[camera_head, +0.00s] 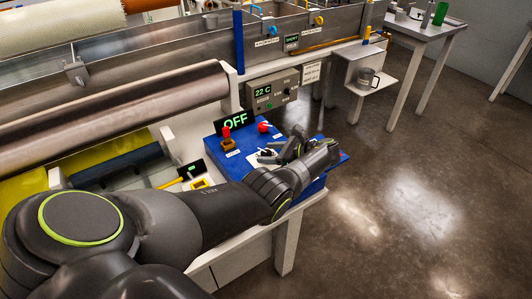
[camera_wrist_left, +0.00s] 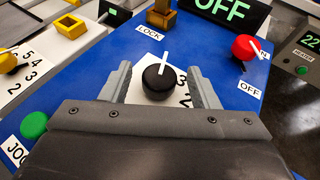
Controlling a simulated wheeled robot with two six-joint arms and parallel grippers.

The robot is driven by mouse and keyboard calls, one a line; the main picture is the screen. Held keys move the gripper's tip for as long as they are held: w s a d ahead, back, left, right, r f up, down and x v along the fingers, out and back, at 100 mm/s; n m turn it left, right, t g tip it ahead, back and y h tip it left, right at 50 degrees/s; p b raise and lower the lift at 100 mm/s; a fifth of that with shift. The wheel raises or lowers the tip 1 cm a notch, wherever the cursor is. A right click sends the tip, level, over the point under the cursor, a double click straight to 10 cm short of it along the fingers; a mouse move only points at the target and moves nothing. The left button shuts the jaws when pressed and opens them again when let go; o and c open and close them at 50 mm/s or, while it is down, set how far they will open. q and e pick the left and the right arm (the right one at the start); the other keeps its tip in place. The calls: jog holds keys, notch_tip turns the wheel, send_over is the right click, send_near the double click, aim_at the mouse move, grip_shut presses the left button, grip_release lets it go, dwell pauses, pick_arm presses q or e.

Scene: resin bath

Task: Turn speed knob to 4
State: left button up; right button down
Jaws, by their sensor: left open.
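A black knob (camera_wrist_left: 158,82) with a white pointer stands on a white dial plate on the blue control panel (camera_wrist_left: 98,75). Its pointer aims up and slightly right in the left wrist view. Digits including a 3 show on the plate at its right; the rest is hidden by my gripper. My left gripper (camera_wrist_left: 158,76) is open, with one finger on each side of the knob and gaps between. In the head view my left gripper (camera_head: 278,150) is over the blue panel, and the dial is mostly covered. My right gripper is not in view.
A red knob (camera_wrist_left: 244,48) labelled OFF, a LOCK piece (camera_wrist_left: 161,16), an OFF display (camera_wrist_left: 232,10) and a green JOG button (camera_wrist_left: 34,125) surround the dial. A 22 C heater box (camera_head: 272,92) stands behind.

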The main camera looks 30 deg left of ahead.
pick_arm(q)
jog(key=b+v, duration=0.3)
jog(key=v, duration=1.2)
jog(key=shift+d, duration=0.4)
jog(key=shift+w+d, duration=0.1)
